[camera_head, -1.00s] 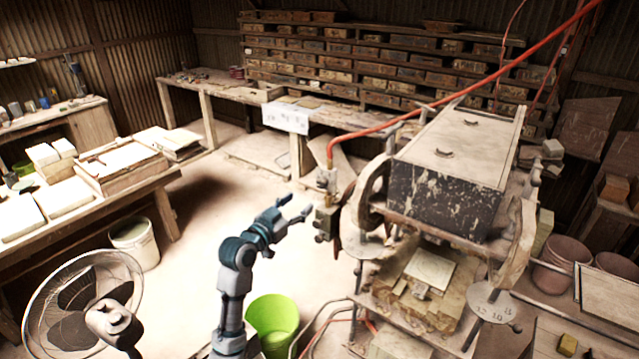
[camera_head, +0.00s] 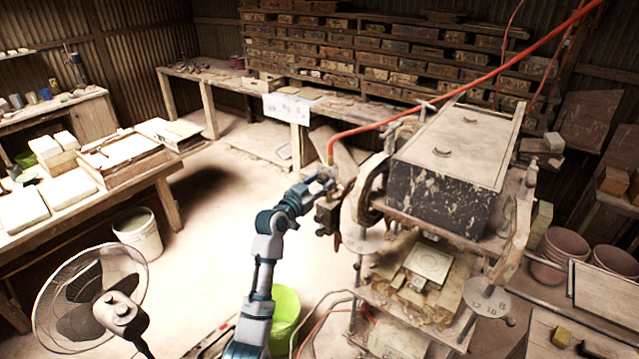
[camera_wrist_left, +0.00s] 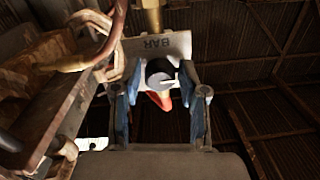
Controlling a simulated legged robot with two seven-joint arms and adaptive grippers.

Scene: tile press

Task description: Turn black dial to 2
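The black dial (camera_wrist_left: 160,73) shows in the left wrist view, in front of a pale plate marked "BAR" (camera_wrist_left: 170,45). A light mark on the dial points right; its numbers are not readable. My left gripper (camera_wrist_left: 157,83) is open, with one finger on each side of the dial and a small gap seeming to show on both sides. In the head view my left gripper (camera_head: 318,184) is at the brass valve unit (camera_head: 328,214) on the left side of the press; the dial cannot be made out there. My right gripper is in neither current view.
The tile press (camera_head: 445,195) with its dark box stands right of my left arm. An orange hose (camera_head: 430,110) runs up from the valve unit. A green bucket (camera_head: 286,312) stands by my arm, a fan (camera_head: 90,300) at lower left.

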